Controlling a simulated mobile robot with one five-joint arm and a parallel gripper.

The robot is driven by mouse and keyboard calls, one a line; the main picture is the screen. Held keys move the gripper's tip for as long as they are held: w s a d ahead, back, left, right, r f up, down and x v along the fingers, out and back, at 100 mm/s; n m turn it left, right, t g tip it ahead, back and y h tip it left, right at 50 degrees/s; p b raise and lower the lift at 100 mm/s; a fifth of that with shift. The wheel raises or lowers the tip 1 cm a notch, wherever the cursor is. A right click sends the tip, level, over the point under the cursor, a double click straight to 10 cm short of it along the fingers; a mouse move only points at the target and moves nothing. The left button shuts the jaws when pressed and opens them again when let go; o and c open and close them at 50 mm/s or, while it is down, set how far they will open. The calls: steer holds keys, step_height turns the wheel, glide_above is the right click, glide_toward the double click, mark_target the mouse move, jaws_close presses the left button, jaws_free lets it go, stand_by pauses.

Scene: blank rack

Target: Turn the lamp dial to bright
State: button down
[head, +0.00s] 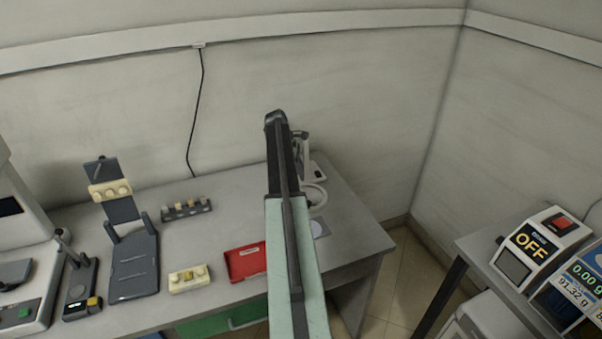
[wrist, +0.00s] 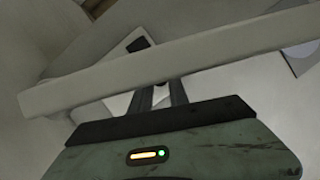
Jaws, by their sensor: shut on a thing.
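The white lamp (head: 312,172) stands at the back right of the desk, partly hidden behind my arm in the head view. In the wrist view its pale base (wrist: 115,47) with a small dark panel shows beyond a long pale bar, which looks like part of the lamp. My gripper (wrist: 160,88) reaches in under this bar, and its dark fingers are shut on a small pale piece, apparently the lamp dial (wrist: 160,95). The bar hides the fingertips in part. The dial's mark and setting cannot be read. My gripper's tips are hidden in the head view.
On the desk (head: 225,215) are a red tray (head: 245,262), a cream block with knobs (head: 188,278), a dark peg rack (head: 186,209) and a dark stand (head: 135,265). A device reading OFF (head: 535,245) stands on the right table. The wall is close behind the lamp.

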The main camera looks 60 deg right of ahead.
steer(key=shift+s+a+n+t+h, duration=0.15)
steer(key=shift+n+t+h, duration=0.15)
steer(key=shift+n, duration=1.1)
steer(key=c, duration=1.3)
jaws_free()
steer(key=shift+o, duration=0.2)
steer(key=p+v, duration=0.7)
steer(key=shift+r, duration=0.35)
